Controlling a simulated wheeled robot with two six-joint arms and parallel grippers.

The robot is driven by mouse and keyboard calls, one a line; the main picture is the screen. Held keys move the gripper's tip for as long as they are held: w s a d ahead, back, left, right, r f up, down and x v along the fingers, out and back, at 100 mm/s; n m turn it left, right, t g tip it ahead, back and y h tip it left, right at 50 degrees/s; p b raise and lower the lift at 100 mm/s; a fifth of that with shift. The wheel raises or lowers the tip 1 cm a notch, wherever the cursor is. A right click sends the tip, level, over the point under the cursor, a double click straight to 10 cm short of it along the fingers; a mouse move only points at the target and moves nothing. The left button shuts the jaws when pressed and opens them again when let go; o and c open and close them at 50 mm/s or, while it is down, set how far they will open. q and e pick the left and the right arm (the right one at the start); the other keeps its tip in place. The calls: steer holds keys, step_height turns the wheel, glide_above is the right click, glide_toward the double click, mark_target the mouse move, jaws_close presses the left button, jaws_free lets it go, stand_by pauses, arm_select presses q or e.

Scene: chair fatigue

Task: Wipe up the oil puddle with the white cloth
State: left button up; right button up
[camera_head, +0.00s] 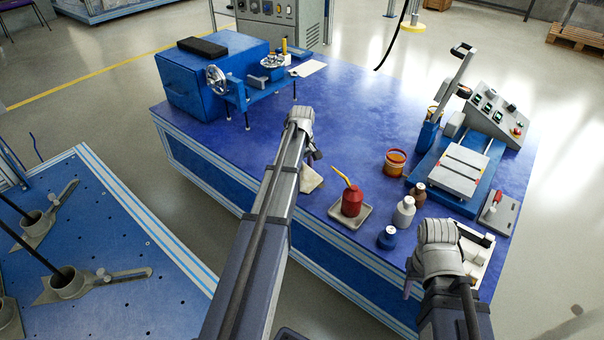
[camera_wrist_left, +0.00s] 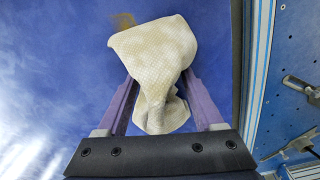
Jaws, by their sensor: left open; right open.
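The white cloth (camera_wrist_left: 155,55) is crumpled and off-white in the left wrist view, on the blue bench top. Its narrower lower part lies between the two purple fingers of my left gripper (camera_wrist_left: 155,100), which is open. In the head view a pale piece of the cloth (camera_head: 311,180) shows just right of my left arm. A small brownish patch, likely the oil puddle (camera_wrist_left: 122,19), shows at the cloth's far edge; the cloth may cover more of it. My right gripper (camera_head: 410,285) is at the bench's front right; its fingers are mostly hidden behind my wrist.
A red oil can (camera_head: 352,200) stands in a tray (camera_head: 364,216) right of the cloth. Bottles (camera_head: 404,212), an orange-brown pot (camera_head: 395,162) and a lever press (camera_head: 450,165) stand further right. A blue machine (camera_head: 205,75) is at back left. The bench middle is clear.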

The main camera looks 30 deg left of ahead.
arm_select(q)
jaws_close()
stand_by(0.8)
steer(key=shift+r, duration=0.15)
